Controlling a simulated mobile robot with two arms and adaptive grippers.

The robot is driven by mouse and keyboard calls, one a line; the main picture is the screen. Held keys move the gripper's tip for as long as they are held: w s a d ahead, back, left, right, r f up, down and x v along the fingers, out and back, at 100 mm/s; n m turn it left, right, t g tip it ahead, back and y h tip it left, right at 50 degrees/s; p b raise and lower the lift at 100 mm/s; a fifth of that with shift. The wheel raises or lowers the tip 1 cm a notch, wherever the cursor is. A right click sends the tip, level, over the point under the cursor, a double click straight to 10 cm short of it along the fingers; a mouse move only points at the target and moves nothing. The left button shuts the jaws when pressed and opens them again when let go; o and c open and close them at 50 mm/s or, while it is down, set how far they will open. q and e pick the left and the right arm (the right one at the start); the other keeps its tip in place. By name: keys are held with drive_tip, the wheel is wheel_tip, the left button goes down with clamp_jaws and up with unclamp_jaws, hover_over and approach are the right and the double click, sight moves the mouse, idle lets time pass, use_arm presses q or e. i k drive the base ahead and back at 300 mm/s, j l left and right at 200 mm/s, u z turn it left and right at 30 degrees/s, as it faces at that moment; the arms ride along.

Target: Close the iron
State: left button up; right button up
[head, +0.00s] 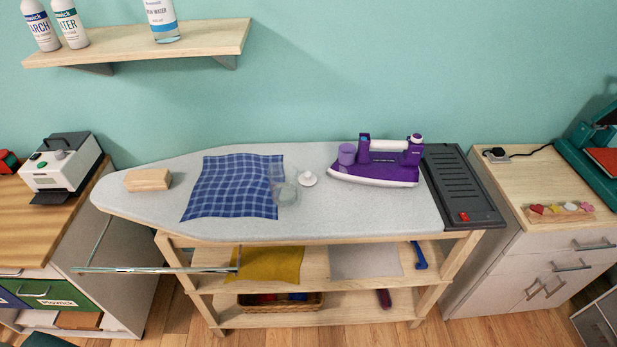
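The purple iron (375,175) with a pale soleplate rests flat on the ironing board (330,222), towards its right end, nose pointing left. A purple cylinder (347,154) stands up at its nose end; whether its top is open is too small to tell. A small round white cap-like piece (307,178) with a knob lies on the board, left of the iron and apart from it. A clear cup (286,194) stands beside it, at the right edge of a blue checked cloth (232,187). Neither of my grippers shows in the head view.
A dark slotted iron rest (460,180) with a red switch is at the board's right end. A wooden block (147,180) lies at the left end. A wall shelf (140,45) with bottles hangs above left. Cabinets flank the board. The board's front strip is clear.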

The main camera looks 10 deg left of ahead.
sight(396, 170)
drive_tip(key=i+l+u, duration=0.15)
drive_tip(key=l, duration=0.15)
drive_tip(key=i+l+u, duration=0.15)
drive_tip(key=l, duration=0.2)
drive_tip(key=i+l+u, duration=0.2)
drive_tip(key=l, duration=0.2)
drive_tip(key=l+u, duration=0.15)
drive_tip(key=l, duration=0.2)
drive_tip(key=i+l+u, duration=0.15)
drive_tip(key=l, duration=0.25)
